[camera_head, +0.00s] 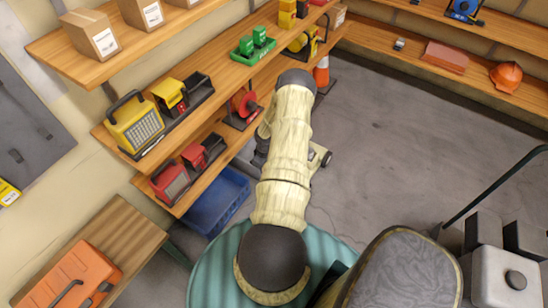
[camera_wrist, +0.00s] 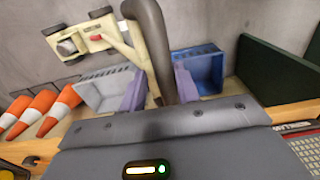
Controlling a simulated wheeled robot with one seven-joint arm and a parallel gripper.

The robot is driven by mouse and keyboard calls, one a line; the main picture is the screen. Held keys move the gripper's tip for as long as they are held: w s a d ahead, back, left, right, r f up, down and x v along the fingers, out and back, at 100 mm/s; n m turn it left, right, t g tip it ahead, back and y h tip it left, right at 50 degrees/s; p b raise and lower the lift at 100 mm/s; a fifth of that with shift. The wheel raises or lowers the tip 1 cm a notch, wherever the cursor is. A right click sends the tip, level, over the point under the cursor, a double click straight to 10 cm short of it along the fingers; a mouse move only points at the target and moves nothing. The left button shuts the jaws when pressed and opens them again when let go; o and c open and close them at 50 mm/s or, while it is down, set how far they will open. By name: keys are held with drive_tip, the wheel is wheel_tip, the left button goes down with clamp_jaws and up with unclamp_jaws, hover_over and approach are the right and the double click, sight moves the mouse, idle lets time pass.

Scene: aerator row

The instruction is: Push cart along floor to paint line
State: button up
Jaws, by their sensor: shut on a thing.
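The cart (camera_wrist: 100,40) is a low cream frame with small wheels and a red part, standing on the grey floor in the wrist view. A thick dark curved handle (camera_wrist: 152,40) rises from it toward me. My gripper (camera_wrist: 160,88) has pale purple fingers on both sides of this handle and is shut on it. In the head view only a small part of the cart (camera_head: 319,156), with a wheel, shows beside my arm. The rest of it and my gripper are mostly hidden there. I cannot make out a paint line in either view.
Wooden shelves (camera_head: 225,75) with tools and boxes line the left. A blue bin (camera_head: 214,200) sits below them; a pale grey bin (camera_wrist: 108,88) and orange cones (camera_wrist: 35,108) stand near the handle. Another shelf (camera_head: 400,45) runs along the back. Floor (camera_head: 410,130) to the right is clear.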

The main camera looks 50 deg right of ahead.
drive_tip(key=shift+d+f+b, duration=0.15)
drive_tip(key=shift+d+b, duration=0.05)
drive_tip(key=shift+d, duration=0.35)
drive_tip(key=shift+d+f+b, duration=0.15)
drive_tip(key=shift+d, duration=0.4)
drive_tip(key=shift+d+r+b, duration=0.15)
drive_tip(key=shift+d+b, duration=0.3)
drive_tip(key=shift+d, duration=0.3)
drive_tip(key=shift+w+d+b, duration=0.15)
drive_tip(key=shift+d+b, duration=0.15)
drive_tip(key=shift+d, duration=0.65)
drive_tip(key=o, duration=0.9)
drive_tip(key=shift+d, duration=0.1)
drive_tip(key=shift+r, duration=0.1)
